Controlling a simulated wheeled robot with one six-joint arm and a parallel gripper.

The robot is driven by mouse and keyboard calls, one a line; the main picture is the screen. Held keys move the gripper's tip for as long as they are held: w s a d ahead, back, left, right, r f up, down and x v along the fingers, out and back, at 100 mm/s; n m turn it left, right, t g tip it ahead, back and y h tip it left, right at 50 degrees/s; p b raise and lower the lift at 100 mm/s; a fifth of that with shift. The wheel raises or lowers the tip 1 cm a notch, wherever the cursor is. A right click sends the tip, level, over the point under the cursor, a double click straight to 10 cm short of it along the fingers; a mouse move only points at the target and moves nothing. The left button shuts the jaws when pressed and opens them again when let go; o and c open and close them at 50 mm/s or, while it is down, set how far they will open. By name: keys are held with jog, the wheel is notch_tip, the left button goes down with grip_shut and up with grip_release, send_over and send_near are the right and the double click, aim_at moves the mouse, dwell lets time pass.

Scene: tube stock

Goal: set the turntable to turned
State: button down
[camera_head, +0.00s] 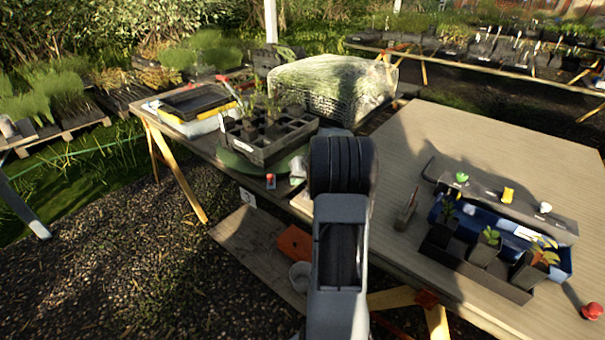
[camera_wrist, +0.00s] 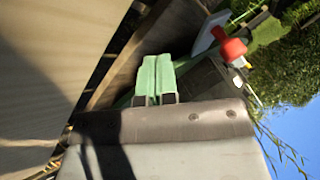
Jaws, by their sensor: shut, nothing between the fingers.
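The turntable (camera_head: 238,163) is a green disc on the left bench in the head view. A grey tray with square cells (camera_head: 262,155) and several seedlings stands on it. The disc's right side is partly hidden behind my arm. My gripper (camera_wrist: 156,77) shows in the wrist view as two pale green fingers side by side, closed with nothing between them. In the head view my arm hides most of it. A small red-topped piece (camera_head: 270,181) is at the bench's front edge by the disc. A red knob (camera_wrist: 232,48) shows beyond the fingers in the wrist view.
A dark tray on a white box (camera_head: 205,115) and a net-covered crate (camera_head: 333,92) stand on the left bench. The right table (camera_head: 470,135) holds potted plants and a blue tray (camera_head: 565,262) at its front. Its back area is clear.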

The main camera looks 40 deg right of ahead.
jog(key=shift+w+a+f, duration=0.25)
jog(key=shift+w+a, duration=0.55)
jog(key=shift+a, duration=0.1)
jog(key=shift+w+a+f, duration=0.25)
jog(key=shift+w+a, duration=0.5)
jog(key=shift+a, duration=0.1)
jog(key=shift+a, duration=0.15)
